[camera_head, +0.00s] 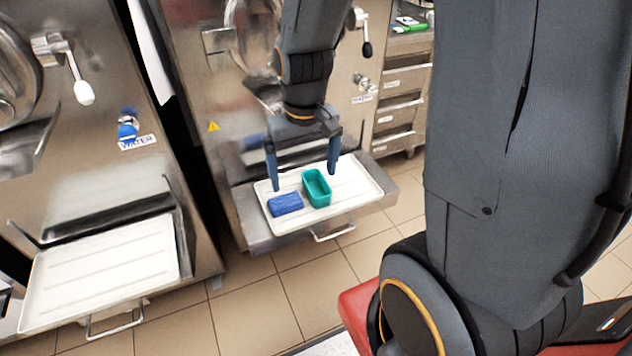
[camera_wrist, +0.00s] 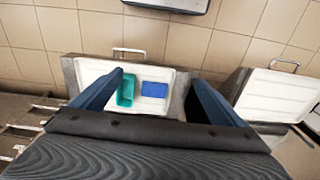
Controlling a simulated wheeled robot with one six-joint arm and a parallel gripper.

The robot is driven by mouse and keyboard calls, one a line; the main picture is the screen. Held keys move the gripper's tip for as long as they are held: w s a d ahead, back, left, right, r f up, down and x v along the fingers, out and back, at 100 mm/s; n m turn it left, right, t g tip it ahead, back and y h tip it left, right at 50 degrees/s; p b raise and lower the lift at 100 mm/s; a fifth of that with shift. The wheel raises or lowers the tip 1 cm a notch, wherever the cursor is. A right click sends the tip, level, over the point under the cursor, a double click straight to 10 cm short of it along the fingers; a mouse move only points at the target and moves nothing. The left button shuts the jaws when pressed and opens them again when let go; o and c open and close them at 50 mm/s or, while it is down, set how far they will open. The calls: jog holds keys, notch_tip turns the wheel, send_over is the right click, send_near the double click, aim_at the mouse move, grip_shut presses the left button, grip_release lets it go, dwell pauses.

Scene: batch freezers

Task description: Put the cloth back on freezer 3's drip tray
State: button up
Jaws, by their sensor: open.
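A folded blue cloth (camera_head: 286,204) lies on the white drip tray (camera_head: 352,184) of the freezer in the middle of the head view. A small green open container (camera_head: 317,188) stands on the same tray, just right of the cloth. My gripper (camera_head: 303,180) is open and empty above this tray, its two fingers spread apart. In the wrist view, the cloth (camera_wrist: 155,89) and the green container (camera_wrist: 126,90) show between the fingers of my gripper (camera_wrist: 150,95), below them. I cannot read a freezer number.
A second freezer at the left has an empty white drip tray (camera_head: 100,270) with a wire handle. A blue tap (camera_head: 128,126) sits above it. Drawers (camera_head: 398,112) stand at the back right. The tiled floor (camera_head: 262,312) between is clear.

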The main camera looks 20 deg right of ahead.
jog(key=s+r, duration=0.2)
jog(key=s, duration=0.5)
jog(key=shift+r, duration=0.3)
jog(key=shift+c, duration=0.5)
